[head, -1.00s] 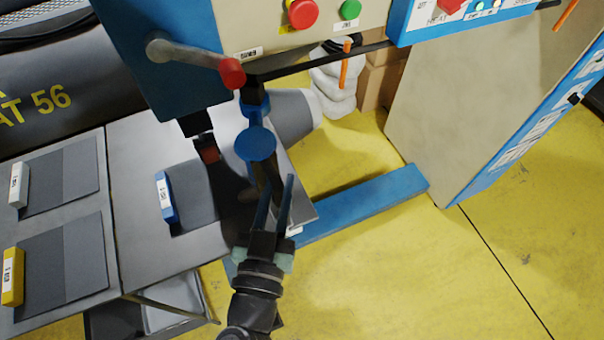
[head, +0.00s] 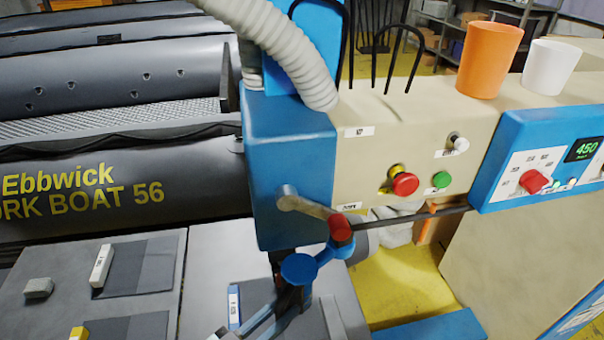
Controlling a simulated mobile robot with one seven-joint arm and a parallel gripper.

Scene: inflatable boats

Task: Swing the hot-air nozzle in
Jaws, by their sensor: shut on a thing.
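The hot-air nozzle assembly has a blue round cap (head: 299,268) and a blue jointed bracket beside the welding machine's black bar, with a dark part hanging below the cap. My gripper (head: 276,316) is at the bottom edge of the head view, just below the cap. Its two long fingers point up and are shut on the dark part of the hot-air nozzle. The contact is partly hidden and the wrist is out of frame. A grey lever with a red knob (head: 341,228) on the blue machine head (head: 288,150) reaches just above the nozzle bracket.
The beige machine body (head: 420,135) carries red and green buttons, and a control panel (head: 550,160) reading 450. Grey tables with fabric patches (head: 140,268) and labelled blocks stand left. A dark inflatable boat (head: 110,195) lies behind. Yellow floor (head: 395,285) shows below the bar.

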